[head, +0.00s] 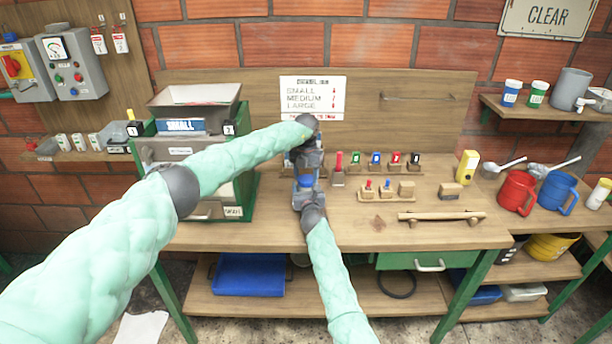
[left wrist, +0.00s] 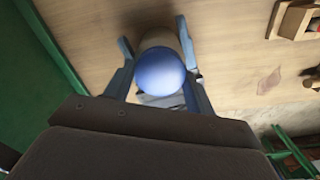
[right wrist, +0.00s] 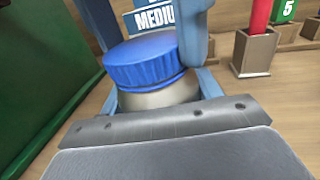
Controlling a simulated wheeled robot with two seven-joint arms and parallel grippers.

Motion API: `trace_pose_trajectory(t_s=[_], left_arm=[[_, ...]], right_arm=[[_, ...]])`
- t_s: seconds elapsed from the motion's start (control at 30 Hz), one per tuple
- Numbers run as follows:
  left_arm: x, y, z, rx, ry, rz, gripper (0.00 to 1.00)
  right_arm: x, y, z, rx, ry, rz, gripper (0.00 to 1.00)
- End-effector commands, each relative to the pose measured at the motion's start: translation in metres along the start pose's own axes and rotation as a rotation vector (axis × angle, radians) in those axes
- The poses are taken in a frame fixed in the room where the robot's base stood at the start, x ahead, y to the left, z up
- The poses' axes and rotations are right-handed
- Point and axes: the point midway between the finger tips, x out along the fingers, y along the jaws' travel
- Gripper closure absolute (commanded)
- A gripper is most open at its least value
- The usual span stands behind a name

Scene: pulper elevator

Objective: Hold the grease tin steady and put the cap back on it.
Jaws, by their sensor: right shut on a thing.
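The grease tin (right wrist: 160,97) is a pale metal tin, held in my right gripper (head: 309,193); the fingers flank its body in the right wrist view. The ribbed blue cap (right wrist: 150,62) sits on top of the tin. The cap also shows as a smooth blue round in the left wrist view (left wrist: 160,72) and as a small blue spot in the head view (head: 306,181). My left gripper (head: 306,165) points down over the cap, its fingers apart on either side. Whether the fingers touch it is hard to tell. The cap's seam is partly hidden.
The workbench (head: 270,235) carries a green cabinet (head: 237,190) to the left. Behind and to the right stand wooden blocks with coloured tags (head: 376,160) and a wooden bar (head: 440,216). Red (head: 515,190) and blue mugs (head: 557,192) stand at the far right. The front of the bench is clear.

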Motion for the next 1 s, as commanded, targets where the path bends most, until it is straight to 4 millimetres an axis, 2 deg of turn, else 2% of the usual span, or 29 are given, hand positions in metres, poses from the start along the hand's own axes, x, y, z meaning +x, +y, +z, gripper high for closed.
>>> trace_pose_trajectory(t_s=[0.03,0.1,0.33,0.37,0.47,0.8,1.0], left_arm=[[0.0,0.0,0.0,0.0,0.0,0.0,0.61],[0.0,0.001,0.0,-0.001,0.0,0.0,0.73],[0.0,0.001,0.0,-0.001,0.0,0.0,0.74],[0.0,0.001,0.0,-0.001,0.0,0.0,0.43],[0.0,0.001,0.0,-0.001,0.0,0.0,0.23],[-0.002,0.0,0.0,0.0,0.0,0.0,0.21],[-0.023,0.001,0.001,-0.001,-0.002,0.0,0.21]], right_arm=[[0.0,0.0,0.0,0.0,0.0,0.0,1.0],[0.0,0.0,0.0,0.0,0.0,0.0,1.0],[0.0,0.0,0.0,0.0,0.0,0.0,1.0],[0.0,0.0,0.0,0.0,0.0,0.0,1.0],[0.0,0.0,0.0,0.0,0.0,0.0,1.0],[0.0,0.0,0.0,0.0,0.0,0.0,1.0],[0.0,0.0,0.0,0.0,0.0,0.0,1.0]])
